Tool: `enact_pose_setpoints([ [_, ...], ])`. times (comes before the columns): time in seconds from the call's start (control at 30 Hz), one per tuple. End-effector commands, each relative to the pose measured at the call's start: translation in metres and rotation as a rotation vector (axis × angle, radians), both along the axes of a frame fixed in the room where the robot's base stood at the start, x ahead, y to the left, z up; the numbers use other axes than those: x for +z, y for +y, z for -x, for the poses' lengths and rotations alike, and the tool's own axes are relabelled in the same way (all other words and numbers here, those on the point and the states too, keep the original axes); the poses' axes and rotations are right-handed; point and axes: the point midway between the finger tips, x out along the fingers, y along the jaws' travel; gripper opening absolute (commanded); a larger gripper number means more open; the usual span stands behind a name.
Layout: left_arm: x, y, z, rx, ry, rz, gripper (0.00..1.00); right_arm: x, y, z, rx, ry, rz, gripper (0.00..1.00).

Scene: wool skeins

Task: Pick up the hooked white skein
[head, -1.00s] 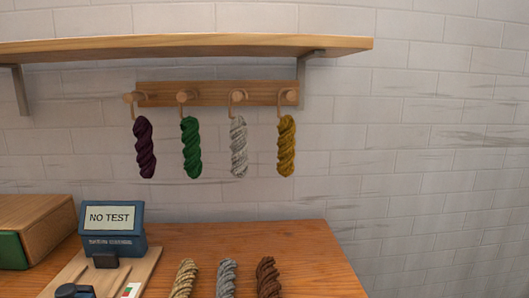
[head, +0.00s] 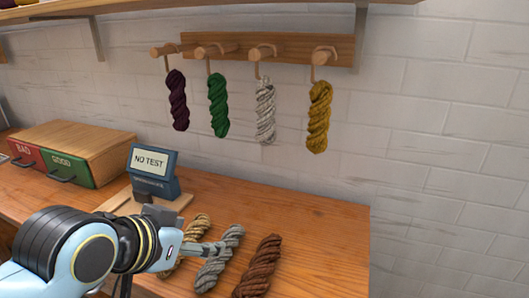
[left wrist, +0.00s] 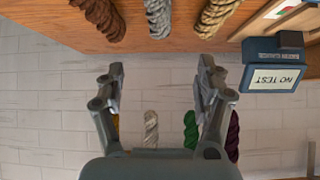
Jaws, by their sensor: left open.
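The white skein (head: 265,110) hangs from a hook on a peg of the wooden wall rack, between the green skein (head: 218,105) and the mustard skein (head: 319,117). It also shows in the left wrist view (left wrist: 151,128), which is upside down, between the spread fingers and apart from them. My left gripper (head: 207,249) is low in the head view, in front of the grey skein on the table and well below the hanging white one. It is open and empty in the left wrist view (left wrist: 160,68). My right gripper is in neither view.
A dark purple skein (head: 177,100) hangs at the rack's left. The tan (head: 197,228), grey (head: 212,270) and brown (head: 259,268) skeins lie on the wooden table (head: 325,225). A "NO TEST" display (head: 152,162) and red and green drawers (head: 60,165) stand left. A shelf overhangs the rack.

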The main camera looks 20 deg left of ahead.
Motion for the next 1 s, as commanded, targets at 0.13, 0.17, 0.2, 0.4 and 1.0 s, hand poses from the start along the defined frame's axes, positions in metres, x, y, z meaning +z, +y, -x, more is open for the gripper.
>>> enact_pose_setpoints([
  [0.13, 0.052, -0.016, -0.063, -0.003, -0.263, 0.038, 0.71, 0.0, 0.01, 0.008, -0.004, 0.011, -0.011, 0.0],
  [0.17, 0.061, -0.018, -0.074, -0.002, -0.311, 0.044, 0.71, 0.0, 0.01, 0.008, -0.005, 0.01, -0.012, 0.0],
  [0.2, 0.074, -0.021, -0.086, 0.002, -0.373, 0.05, 0.71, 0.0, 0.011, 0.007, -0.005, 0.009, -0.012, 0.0],
  [0.4, 0.132, -0.031, -0.135, 0.032, -0.644, 0.077, 0.71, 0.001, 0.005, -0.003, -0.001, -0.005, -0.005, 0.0],
  [1.0, 0.154, -0.037, -0.212, 0.045, -0.728, 0.081, 0.71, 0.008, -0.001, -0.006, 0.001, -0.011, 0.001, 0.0],
])
